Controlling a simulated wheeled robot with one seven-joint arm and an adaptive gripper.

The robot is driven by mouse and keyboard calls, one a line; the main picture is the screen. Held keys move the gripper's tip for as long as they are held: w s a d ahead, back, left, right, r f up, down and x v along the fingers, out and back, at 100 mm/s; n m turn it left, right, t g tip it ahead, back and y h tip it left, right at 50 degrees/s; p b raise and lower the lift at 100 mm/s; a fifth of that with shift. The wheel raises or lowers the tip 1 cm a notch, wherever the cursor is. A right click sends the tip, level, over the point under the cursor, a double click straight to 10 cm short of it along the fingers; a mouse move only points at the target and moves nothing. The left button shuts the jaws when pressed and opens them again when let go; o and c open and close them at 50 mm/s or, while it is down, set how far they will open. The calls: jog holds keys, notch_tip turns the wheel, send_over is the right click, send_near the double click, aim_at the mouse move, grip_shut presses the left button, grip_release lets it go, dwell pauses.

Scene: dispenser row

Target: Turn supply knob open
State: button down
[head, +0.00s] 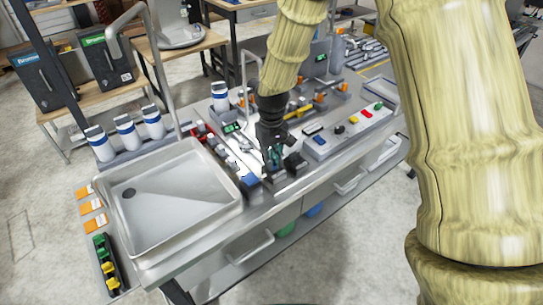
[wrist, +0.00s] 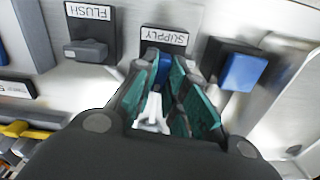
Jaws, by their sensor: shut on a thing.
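The supply knob (wrist: 163,70) is blue and sits in front of a dark plate whose SUPPLY label (wrist: 164,38) reads upside down in the wrist view. My gripper (wrist: 160,82) has its teal finger pads on either side of this knob and is shut on it. The fingers hide much of the knob, so its exact angle is hard to tell. In the head view, my gripper (head: 274,160) points down at the front edge of the steel counter, and the knob is hidden there.
A grey FLUSH knob (wrist: 88,50) is left of the supply knob in the wrist view, and another blue knob (wrist: 242,71) is close on its right. In the head view, a steel sink (head: 170,195) lies left, and a grey button panel (head: 345,130) lies right.

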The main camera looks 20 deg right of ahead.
jog(key=shift+n, duration=0.8)
jog(key=c, duration=1.5)
grip_release()
jog(key=shift+o, duration=0.2)
notch_tip(320, 180, up, 12)
